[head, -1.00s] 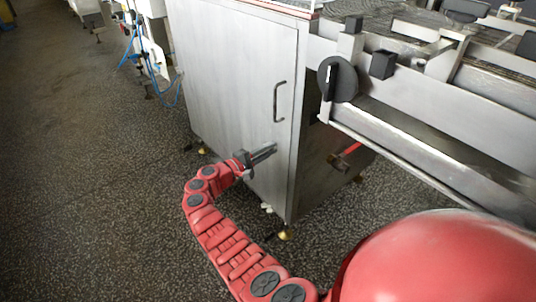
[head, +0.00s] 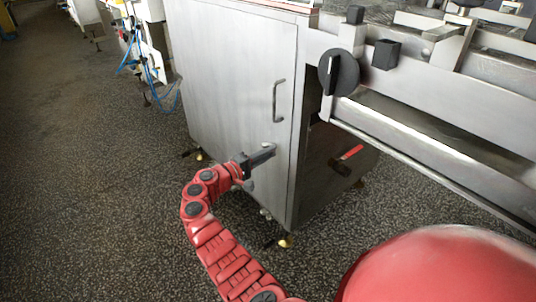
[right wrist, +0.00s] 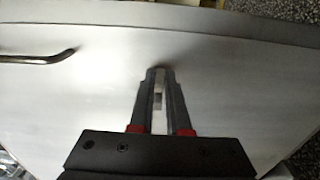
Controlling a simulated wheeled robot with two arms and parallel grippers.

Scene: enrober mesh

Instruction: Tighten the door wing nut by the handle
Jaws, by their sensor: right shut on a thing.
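The grey cabinet door (head: 235,85) is closed and carries a vertical bar handle (head: 276,101); the handle also shows at the left in the right wrist view (right wrist: 40,57). My right gripper (head: 268,152) is at the door below the handle, with its fingertips against or very near the panel. Its fingers (right wrist: 159,75) are close together around a small pale piece (right wrist: 158,100), which I take for the wing nut. The nut is mostly hidden by the fingers, so its wing angle cannot be told. My left gripper is not in view.
A red-handled part (head: 347,158) sticks out at the cabinet's right side. A conveyor frame (head: 440,110) with a black knob (head: 339,72) juts out at the right. Brass-coloured feet (head: 285,241) stand under the cabinet.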

